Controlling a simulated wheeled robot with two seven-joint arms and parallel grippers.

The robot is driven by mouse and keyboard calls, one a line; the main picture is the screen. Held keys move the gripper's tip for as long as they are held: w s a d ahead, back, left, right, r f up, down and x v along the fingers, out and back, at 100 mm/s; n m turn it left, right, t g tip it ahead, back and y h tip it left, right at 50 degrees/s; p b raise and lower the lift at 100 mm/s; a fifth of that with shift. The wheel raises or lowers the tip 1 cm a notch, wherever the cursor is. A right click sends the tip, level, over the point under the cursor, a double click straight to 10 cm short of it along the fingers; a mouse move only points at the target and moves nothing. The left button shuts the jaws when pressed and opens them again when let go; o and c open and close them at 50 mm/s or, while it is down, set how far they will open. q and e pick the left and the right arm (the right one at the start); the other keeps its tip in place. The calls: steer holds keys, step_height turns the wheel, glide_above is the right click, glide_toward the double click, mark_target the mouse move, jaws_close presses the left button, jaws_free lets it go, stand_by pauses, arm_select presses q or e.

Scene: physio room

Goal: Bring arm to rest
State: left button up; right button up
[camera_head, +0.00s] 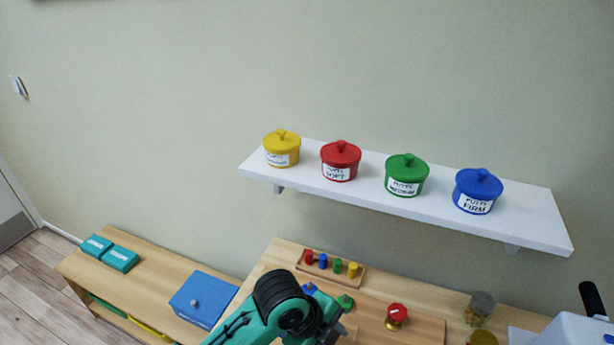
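One of my arms, teal and black, comes up from the bottom edge, left of centre, and bends to the right over the wooden table. I take it to be my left arm. Dark parts at its end, likely the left gripper (333,328), show low in the head view, over the table. Its fingers are too small and partly hidden, so I cannot tell whether they are open or shut. I see nothing clearly held. My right gripper is not in view.
A white wall shelf (535,225) carries yellow (282,150), red (341,160), green (406,175) and blue (477,191) putty pots. Below, the table (275,262) holds a peg board (318,276), a red-topped knob (397,315) and a jar (479,309). A blue box (204,299) is left.

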arm_select(q)
steer(key=s+a+f+n, duration=0.1)
steer(key=a+n, duration=0.3)
steer(key=s+a+f+n+t, duration=0.1)
steer(key=a+f+n, duration=0.1)
steer(key=n, duration=0.3)
steer(key=s+a+f+n+t, duration=0.1)
steer(key=s+a+f+n, duration=0.1)
steer(key=a+n, duration=0.2)
steer(key=shift+a+f+y, duration=0.15)
steer(key=shift+a+y, duration=0.25)
steer(key=shift+a, duration=0.4)
steer(key=s+a+f+n+y, duration=0.2)
steer(key=s+a+n, duration=0.35)
steer(key=a, duration=0.25)
steer(key=s+a+f+n+y, duration=0.2)
steer(key=s+a+n+y, duration=0.15)
steer(key=a+n, duration=0.4)
step_height(320, 180, down, 32)
steer(key=s+m, duration=0.2)
steer(key=s+a+f+g, duration=0.1)
steer(key=s+a+f, duration=0.1)
steer(key=s+f, duration=0.7)
steer(key=s+a+f+g, duration=0.1)
steer(key=s+a+f, duration=0.1)
steer(key=s+f, duration=0.7)
steer(key=shift+s+f+h, duration=0.2)
steer(key=shift+h, duration=0.15)
